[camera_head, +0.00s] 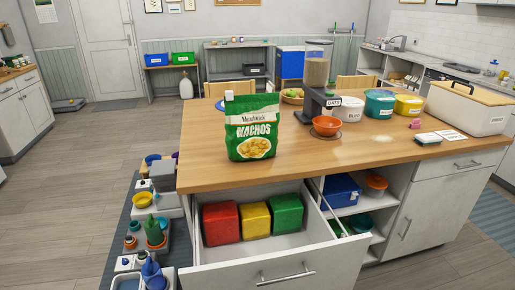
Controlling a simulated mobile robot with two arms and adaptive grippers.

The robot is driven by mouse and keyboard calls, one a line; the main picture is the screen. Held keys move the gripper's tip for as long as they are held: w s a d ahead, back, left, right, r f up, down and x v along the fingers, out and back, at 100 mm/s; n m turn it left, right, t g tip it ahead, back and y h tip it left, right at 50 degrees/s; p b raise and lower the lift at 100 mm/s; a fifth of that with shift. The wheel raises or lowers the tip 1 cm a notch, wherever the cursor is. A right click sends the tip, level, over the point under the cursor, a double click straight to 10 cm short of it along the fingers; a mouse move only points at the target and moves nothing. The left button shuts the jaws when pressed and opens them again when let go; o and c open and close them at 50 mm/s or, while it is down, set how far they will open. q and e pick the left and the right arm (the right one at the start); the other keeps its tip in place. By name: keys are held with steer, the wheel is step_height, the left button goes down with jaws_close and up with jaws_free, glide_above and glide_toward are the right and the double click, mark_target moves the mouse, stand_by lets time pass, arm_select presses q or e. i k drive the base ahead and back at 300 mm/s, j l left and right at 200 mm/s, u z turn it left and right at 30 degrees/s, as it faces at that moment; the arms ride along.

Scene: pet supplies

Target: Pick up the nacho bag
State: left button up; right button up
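The nacho bag (252,127) is green with a pale label band, the word NACHOS and a picture of chips in a bowl. It stands upright on the wooden counter top (215,172), near the front edge and left of the middle. Nothing holds it. A small white thing shows behind its upper left corner. Neither of my grippers is in view.
An open drawer (286,268) below the bag holds red (221,223), yellow (255,221) and green (287,215) blocks. A dispenser (317,66) with an orange bowl (327,125) stands right of the bag. Tubs and a large bin (468,106) stand farther right. The counter's front middle is clear.

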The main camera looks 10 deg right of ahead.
mark_target(252, 121)
steer(key=z, duration=0.95)
steer(key=j+z, duration=0.7)
steer(key=z, duration=0.2)
steer(key=j+z, duration=0.45)
steer(key=k+j+z, duration=0.1)
steer(key=j+z, duration=0.15)
steer(key=z, duration=0.2)
